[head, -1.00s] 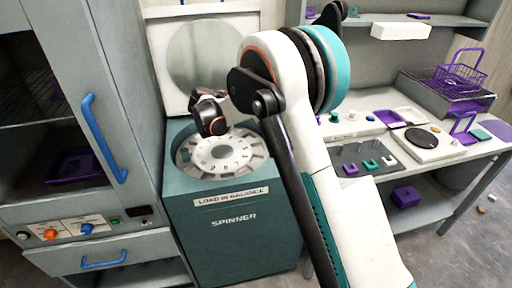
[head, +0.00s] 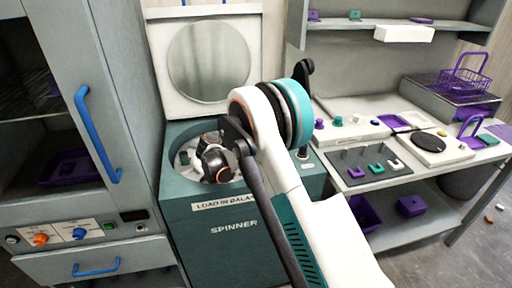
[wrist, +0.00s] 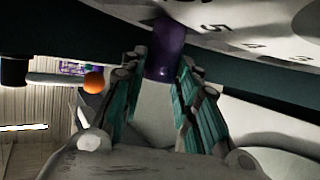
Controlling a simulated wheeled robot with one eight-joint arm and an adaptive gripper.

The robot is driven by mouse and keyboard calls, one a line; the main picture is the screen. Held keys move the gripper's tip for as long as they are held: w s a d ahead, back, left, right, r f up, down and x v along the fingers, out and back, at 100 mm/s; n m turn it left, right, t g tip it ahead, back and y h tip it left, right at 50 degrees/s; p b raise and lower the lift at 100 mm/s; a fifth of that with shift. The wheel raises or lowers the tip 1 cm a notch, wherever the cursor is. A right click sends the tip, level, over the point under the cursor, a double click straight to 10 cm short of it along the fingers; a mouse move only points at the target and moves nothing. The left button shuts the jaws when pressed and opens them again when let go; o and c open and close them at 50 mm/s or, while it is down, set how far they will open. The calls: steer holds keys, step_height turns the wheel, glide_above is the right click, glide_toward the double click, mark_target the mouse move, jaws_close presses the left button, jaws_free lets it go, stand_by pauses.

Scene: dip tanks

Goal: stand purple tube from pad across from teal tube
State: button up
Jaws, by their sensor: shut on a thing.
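A purple tube (wrist: 166,48) is held between the two teal-padded fingers of my gripper (wrist: 163,68) in the wrist view. Its far end reaches the white numbered rotor (wrist: 240,28); I cannot tell whether it is in a hole. In the head view my gripper (head: 217,172) is down in the open top of the teal spinner (head: 235,235), over the rotor (head: 187,170), and the held tube is hidden. A small dark teal shape (head: 184,158) shows at the rotor's left side; I cannot tell whether it is the teal tube.
The spinner's lid (head: 208,95) stands open behind the rotor. A cabinet with a blue handle (head: 98,135) is close on the left. On the right, a bench holds a dark pad (head: 345,160) with U-shaped pieces, a white scale (head: 440,147) and a purple basket (head: 465,75).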

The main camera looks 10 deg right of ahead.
steer(key=shift+f, duration=0.65)
steer(key=shift+f, duration=0.1)
steer(key=o, duration=1.1)
steer(key=shift+s+a+r, duration=0.15)
steer(key=shift+a+r, duration=0.1)
steer(key=shift+a, duration=0.05)
steer(key=p+v, duration=0.3)
steer(key=v, duration=0.8)
steer(key=shift+a, duration=0.1)
